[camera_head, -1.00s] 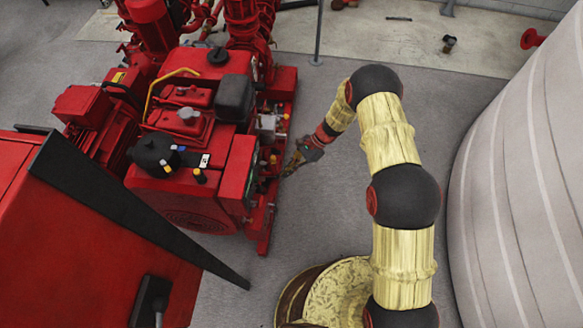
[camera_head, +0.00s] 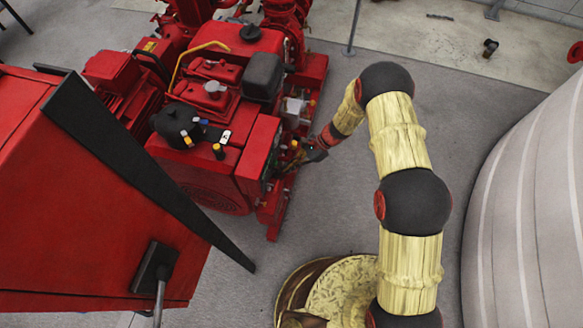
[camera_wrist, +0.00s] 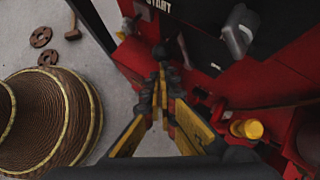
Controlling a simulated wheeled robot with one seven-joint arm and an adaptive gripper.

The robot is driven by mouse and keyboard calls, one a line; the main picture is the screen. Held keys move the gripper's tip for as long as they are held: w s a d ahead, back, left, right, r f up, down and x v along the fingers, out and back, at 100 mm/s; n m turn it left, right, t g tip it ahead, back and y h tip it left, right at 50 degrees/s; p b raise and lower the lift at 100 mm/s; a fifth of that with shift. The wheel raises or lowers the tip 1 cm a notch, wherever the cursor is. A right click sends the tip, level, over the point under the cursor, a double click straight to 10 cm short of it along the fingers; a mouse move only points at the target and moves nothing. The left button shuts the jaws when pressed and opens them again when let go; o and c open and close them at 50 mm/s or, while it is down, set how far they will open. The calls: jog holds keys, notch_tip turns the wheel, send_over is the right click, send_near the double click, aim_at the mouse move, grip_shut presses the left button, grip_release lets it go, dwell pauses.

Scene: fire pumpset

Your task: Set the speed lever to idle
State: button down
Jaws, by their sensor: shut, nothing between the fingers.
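The red engine of the pumpset (camera_head: 262,150) stands left of my arm in the head view. My gripper (camera_head: 303,158) is at its right side, low beside the control panel. In the wrist view my gripper (camera_wrist: 160,76) is shut and empty, its yellow and black fingers together. Their tips are close to the red panel edge and a small dark knob (camera_wrist: 165,50); I cannot tell if they touch. A grey lever-like handle (camera_wrist: 238,32) sits on the dark panel right of the tips. I cannot tell which part is the speed lever.
A yellow cap (camera_wrist: 249,129) is to the right of my fingers in the wrist view. A red cabinet (camera_head: 60,190) with a black edge stands at the left. A large pale tank (camera_head: 530,200) is at the right. Grey floor (camera_head: 330,210) lies between engine and arm.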

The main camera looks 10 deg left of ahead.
jog(key=shift+s+a+f, duration=0.1)
jog(key=shift+s+a, duration=0.1)
jog(key=shift+s, duration=0.25)
jog(key=shift+s+a+f, duration=0.1)
jog(key=shift+s+a, duration=0.05)
jog(key=shift+s, duration=0.25)
jog(key=w+d+f+p+v, duration=0.1)
jog(key=p+v, duration=0.2)
jog(key=v, duration=1)
jog(key=shift+w+d+p, duration=0.3)
jog(key=shift+d+p, duration=0.05)
jog(key=shift+d, duration=0.05)
